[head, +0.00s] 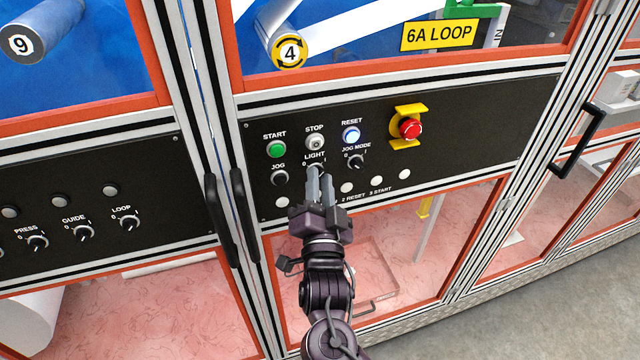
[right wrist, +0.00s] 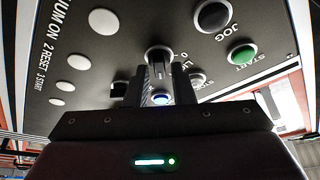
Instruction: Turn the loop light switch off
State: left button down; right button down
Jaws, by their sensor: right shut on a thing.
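The loop light switch (head: 316,168) is a small black rotary knob under the label LIGHT on the black control panel. My right gripper (head: 319,178) reaches up to it from below, and its fingertips hide most of the knob. In the right wrist view the knob (right wrist: 159,55) shows just beyond the fingertips, with a 0 mark beside it. My right gripper (right wrist: 158,88) is shut on the knob's grip. Its exact turn angle is hard to read. My left gripper is not in view.
Around the switch are the green START button (head: 276,150), the STOP button (head: 315,142), the lit RESET button (head: 351,134), the JOG button (head: 280,178) and the JOG MODE knob (head: 356,161). A red emergency stop (head: 410,128) sits right. Black door handles (head: 240,215) protrude left.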

jog(key=shift+w+d+r+n+g+y+p, duration=0.15)
jog(key=shift+n+g+y, duration=0.45)
jog(key=shift+n+y, duration=2.4)
jog(key=shift+s+d+f+n+g+y+p, duration=0.2)
jog(key=shift+n+g+y, duration=0.45)
jog(key=shift+n, duration=4.6)
jog(key=shift+w+a+r+n+g+y+p, duration=0.2)
jog(key=shift+n+g+y, duration=0.35)
jog(key=shift+n+y, duration=2.45)
jog(key=n+h, duration=0.2)
jog(key=shift+d+n, duration=0.15)
jog(key=shift+n, duration=0.2)
jog(key=c, duration=1.5)
grip_release()
